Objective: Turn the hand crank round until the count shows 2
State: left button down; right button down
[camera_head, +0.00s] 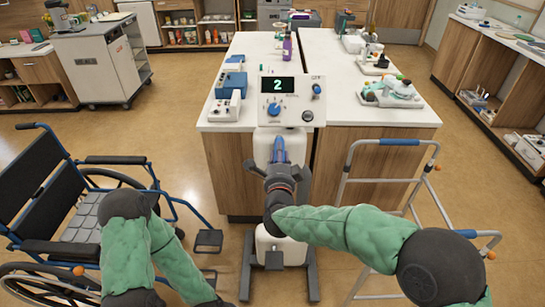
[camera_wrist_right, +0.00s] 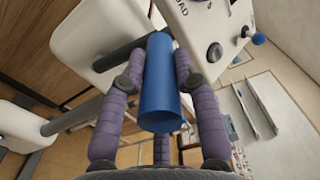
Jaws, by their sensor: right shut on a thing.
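A white console with a dark screen (camera_head: 278,85) stands at the front of the counter, and the screen reads a green 2. The hand crank's blue grip (camera_head: 279,149) shows on the front of the machine, just below the console. My right gripper (camera_head: 278,163) is at this grip. In the right wrist view the blue cylindrical grip (camera_wrist_right: 162,85) lies between the purple fingers of my right gripper (camera_wrist_right: 160,95), which are shut on it. A dark crank arm (camera_wrist_right: 125,48) runs from it to the white housing. My left arm is at the lower left; its gripper is not in view.
A wheelchair (camera_head: 80,200) stands at the left and a walking frame (camera_head: 390,190) at the right. The counter (camera_head: 330,70) behind the console bears blue-and-white devices, a purple bottle (camera_head: 287,48) and trays. Floor is clear beyond the wheelchair.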

jog(key=c, duration=0.8)
grip_release()
jog(key=shift+d, duration=0.1)
jog(key=shift+o, duration=0.2)
jog(key=shift+s, duration=0.1)
jog(key=shift+s, duration=3.4)
